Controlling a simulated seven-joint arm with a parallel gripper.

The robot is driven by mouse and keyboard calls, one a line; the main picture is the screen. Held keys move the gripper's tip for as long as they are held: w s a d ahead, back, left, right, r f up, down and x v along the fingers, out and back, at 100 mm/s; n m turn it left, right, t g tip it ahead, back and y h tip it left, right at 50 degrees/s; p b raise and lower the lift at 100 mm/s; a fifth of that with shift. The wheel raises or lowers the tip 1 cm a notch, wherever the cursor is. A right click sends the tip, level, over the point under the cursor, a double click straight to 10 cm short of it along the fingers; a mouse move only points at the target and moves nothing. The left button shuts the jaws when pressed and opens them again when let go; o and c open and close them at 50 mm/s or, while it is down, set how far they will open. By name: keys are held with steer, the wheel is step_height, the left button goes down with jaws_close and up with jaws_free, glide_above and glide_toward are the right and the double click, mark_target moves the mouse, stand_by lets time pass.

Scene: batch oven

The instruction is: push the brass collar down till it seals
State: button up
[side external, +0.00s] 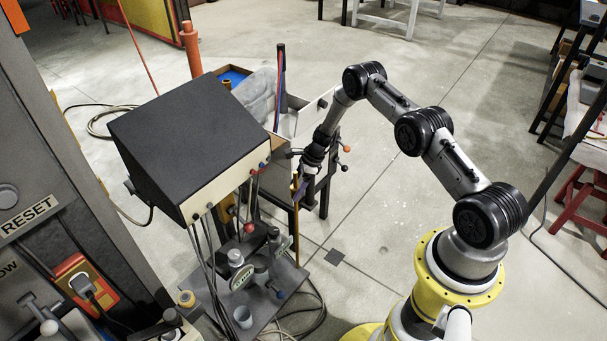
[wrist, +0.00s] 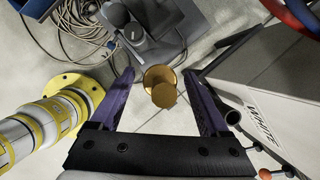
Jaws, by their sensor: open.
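A brass-coloured round piece (wrist: 160,76) shows in the wrist view between the fingers of my gripper (wrist: 159,74), with a second brass disc just below it in the picture. I take this to be the collar; I cannot tell how far down it sits. The purple fingers are spread wide, with a gap on both sides of the brass. In the side external view my gripper (side external: 302,192) is beside the box stand, near a thin upright brass-coloured post (side external: 297,222). The collar itself is not clear there.
A black-topped control box (side external: 190,135) stands left of my gripper, with cables and fittings on the shelf (side external: 265,300) below. A white bin (side external: 305,118) is behind the gripper. A box marked WHITE (wrist: 270,105) is close to the right finger.

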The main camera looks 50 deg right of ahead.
steer(key=v, duration=1.3)
steer(key=shift+f, duration=0.1)
